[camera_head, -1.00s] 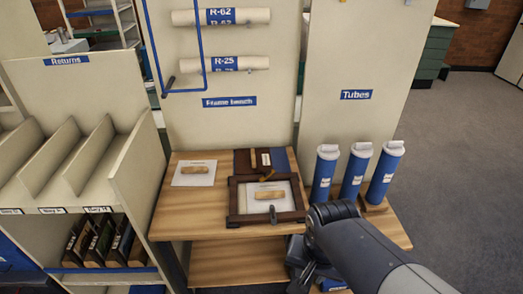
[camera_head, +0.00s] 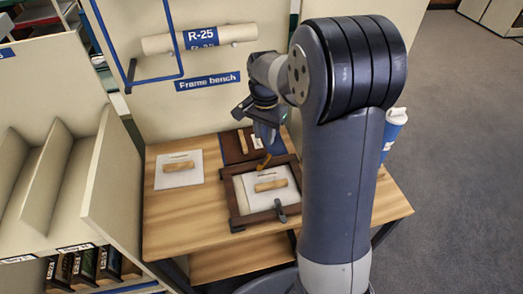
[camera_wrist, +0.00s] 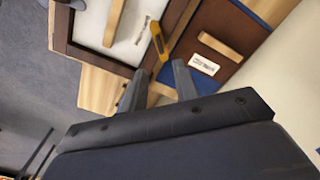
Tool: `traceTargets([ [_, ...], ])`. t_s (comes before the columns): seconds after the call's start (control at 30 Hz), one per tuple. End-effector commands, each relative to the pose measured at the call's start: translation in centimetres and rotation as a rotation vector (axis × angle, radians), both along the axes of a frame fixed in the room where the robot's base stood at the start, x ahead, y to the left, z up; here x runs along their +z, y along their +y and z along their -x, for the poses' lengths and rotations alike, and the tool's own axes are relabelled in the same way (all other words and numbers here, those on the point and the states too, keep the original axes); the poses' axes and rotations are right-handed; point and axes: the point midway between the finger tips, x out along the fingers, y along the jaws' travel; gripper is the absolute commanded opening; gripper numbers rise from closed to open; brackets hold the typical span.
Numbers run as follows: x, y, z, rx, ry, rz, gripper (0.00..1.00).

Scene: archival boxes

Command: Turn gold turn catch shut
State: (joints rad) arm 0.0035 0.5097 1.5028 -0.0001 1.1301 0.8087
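The gold turn catch (camera_head: 264,161) sits at the far bar of a dark wooden frame (camera_head: 239,223) on the bench. In the wrist view the catch (camera_wrist: 158,38) is a small yellow-orange lever with a dark spot, lying near the bar's edge beside the pale panel (camera_wrist: 133,30). Whether it overlaps the panel is hard to tell. My gripper (camera_head: 265,146) hangs over the frame's far side, near the catch. In the wrist view my gripper (camera_wrist: 158,78) has its two fingers apart with nothing held; the catch shows just beyond the fingertips, apart from them.
A grey catch (camera_head: 280,211) is at the frame's near edge. A wooden block (camera_head: 270,185) lies on the panel. A brown board (camera_head: 232,147) lies behind; a white sheet (camera_head: 170,180) with a block lies left.

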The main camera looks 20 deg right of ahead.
Motion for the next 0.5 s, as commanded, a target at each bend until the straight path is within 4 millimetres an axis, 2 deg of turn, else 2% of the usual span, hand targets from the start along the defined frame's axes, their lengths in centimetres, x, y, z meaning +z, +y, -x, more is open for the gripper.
traceTargets([
  [0.3, -6.0, 0.0, 0.1, 0.001, 0.004, 0.0, 0.29],
  [0.5, -8.6, 0.0, 0.1, 0.002, 0.001, 0.0, 0.29],
])
